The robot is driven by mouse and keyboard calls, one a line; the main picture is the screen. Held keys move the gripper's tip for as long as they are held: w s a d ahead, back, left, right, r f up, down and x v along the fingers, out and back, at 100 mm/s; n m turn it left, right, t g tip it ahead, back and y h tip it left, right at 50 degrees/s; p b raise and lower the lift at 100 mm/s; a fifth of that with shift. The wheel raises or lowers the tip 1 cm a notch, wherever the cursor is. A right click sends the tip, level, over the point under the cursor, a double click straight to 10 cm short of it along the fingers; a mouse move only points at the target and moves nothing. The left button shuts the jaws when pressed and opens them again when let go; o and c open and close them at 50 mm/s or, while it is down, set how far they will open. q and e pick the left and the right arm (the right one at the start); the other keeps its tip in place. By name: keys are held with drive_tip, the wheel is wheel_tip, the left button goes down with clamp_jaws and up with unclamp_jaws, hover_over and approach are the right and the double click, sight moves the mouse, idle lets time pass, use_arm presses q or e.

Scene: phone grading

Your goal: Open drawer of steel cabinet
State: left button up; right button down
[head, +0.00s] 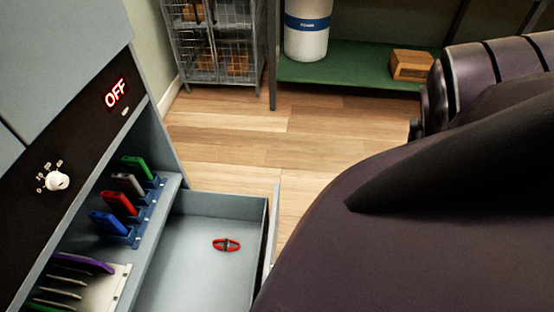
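The grey steel cabinet (60,45) stands at the left, with a black panel carrying a white knob (57,181) and a lit red "OFF" sign (116,93). Its drawer (185,270) is pulled out, with the grey inside showing. A small red and black object (226,244) lies on the drawer's bottom. The drawer's front edge at the right is partly hidden behind my dark arm, which fills the right of the view. Neither gripper is in view.
Colored phones (118,203) stand in blue holders on a shelf above the drawer; a white rack (110,290) with thin items is lower left. A wire cage (215,45), a white drum (306,35) and a cardboard box (410,66) are at the back. Wooden floor (250,135) is clear.

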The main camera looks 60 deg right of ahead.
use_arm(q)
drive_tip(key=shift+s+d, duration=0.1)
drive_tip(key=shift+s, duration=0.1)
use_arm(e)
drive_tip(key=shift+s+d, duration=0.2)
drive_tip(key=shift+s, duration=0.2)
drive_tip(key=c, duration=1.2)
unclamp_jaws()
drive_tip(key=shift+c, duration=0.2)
use_arm(q)
drive_tip(key=shift+p, duration=0.4)
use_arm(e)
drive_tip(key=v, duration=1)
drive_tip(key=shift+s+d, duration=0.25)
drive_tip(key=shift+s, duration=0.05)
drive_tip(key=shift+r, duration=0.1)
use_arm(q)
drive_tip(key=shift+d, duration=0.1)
